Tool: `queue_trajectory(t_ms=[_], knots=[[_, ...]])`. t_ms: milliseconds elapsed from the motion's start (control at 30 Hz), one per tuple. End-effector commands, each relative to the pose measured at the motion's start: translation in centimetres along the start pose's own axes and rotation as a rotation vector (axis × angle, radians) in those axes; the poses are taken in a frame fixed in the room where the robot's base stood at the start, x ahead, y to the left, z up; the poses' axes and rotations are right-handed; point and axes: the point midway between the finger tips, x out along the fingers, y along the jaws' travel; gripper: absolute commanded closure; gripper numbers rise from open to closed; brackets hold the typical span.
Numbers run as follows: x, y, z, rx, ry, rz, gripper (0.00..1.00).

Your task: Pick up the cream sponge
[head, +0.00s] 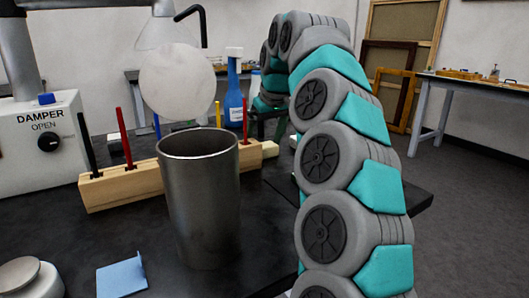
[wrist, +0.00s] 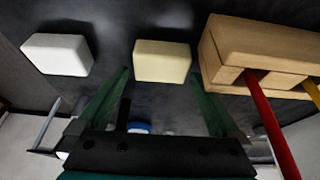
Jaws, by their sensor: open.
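The cream sponge (wrist: 162,61) is a pale yellow block lying on the dark bench top in the wrist view. It sits between a white block (wrist: 57,54) and the wooden rack (wrist: 262,52), apart from the white one and close to the rack. My gripper (wrist: 160,85) is open and empty, its two green fingers spread with the sponge just beyond the gap between their tips. In the head view my arm hides much of that area. A small pale block (head: 270,149) at the rack's right end there looks like the sponge.
The rack holds upright coloured rods, including a red one (head: 124,140). A tall metal cup (head: 202,205) stands in front of it. A blue bottle (head: 234,104) stands behind. A damper box (head: 45,140) is at left, and a blue card (head: 121,277) lies at front left.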

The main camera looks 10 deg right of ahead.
Motion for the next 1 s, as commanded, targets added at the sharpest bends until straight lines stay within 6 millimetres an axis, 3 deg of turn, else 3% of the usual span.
queue_trajectory(t_ms=[67, 700, 1000], knots=[[-0.01, -0.01, 0.00, 0.000, 0.000, 0.000, 0.05], [-0.02, -0.03, 0.00, 0.000, 0.000, 0.000, 0.76], [-0.21, -0.07, 0.03, 0.000, 0.001, 0.000, 0.76]])
